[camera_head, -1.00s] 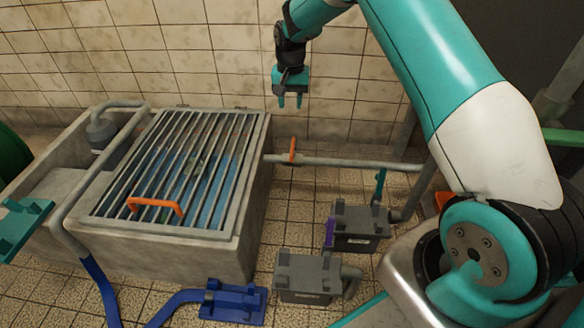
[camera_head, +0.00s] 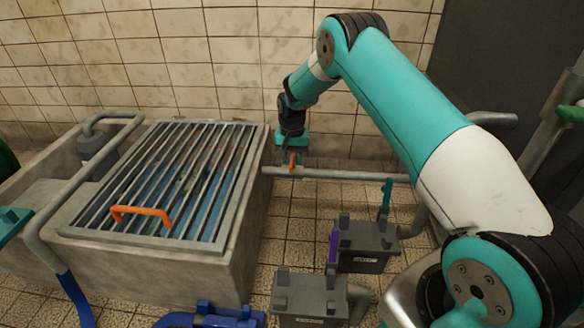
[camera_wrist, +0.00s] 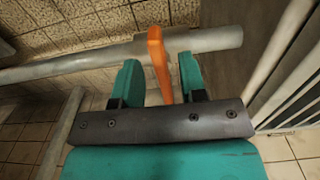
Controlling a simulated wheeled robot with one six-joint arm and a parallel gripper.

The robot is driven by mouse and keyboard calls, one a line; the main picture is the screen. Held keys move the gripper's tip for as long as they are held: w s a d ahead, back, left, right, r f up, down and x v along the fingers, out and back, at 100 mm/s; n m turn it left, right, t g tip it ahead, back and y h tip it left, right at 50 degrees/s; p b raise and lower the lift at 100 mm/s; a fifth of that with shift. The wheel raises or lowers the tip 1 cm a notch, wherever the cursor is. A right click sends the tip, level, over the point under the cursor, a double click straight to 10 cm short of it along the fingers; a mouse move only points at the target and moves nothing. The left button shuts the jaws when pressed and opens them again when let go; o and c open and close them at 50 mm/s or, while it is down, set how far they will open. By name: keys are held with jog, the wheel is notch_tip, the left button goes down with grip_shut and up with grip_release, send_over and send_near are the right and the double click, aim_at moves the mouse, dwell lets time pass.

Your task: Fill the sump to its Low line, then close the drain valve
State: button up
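The sump (camera_head: 150,278) is a concrete tank at the left under a metal grate with an orange handle (camera_head: 141,214). Blue water (camera_head: 205,195) shows through the bars; I cannot make out a Low line. A grey drain pipe (camera_head: 340,174) runs right from the tank's side and carries an orange valve lever (camera_head: 293,160). My gripper (camera_head: 292,158) is lowered at this lever. In the wrist view, the orange lever (camera_wrist: 158,58) stands between my two teal fingers (camera_wrist: 160,82), with a gap on each side. My gripper is open and holds nothing.
Two grey boxes, one with a purple lever (camera_head: 333,247) and one with a teal lever (camera_head: 386,194), stand on the floor right of the tank. The tiled wall (camera_head: 230,60) is behind my gripper.

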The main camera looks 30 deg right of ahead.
jog(key=shift+f, duration=0.7)
grip_shut()
jog(key=shift+s+d+r+n+p, duration=0.1)
jog(key=shift+r+n+p, duration=0.35)
jog(key=shift+p, duration=0.35)
jog(key=shift+d+f+n+p, duration=0.1)
jog(key=shift+n+p, duration=0.35)
jog(key=shift+p, duration=0.15)
jog(key=shift+f+n, duration=0.25)
jog(key=shift+n, duration=0.45)
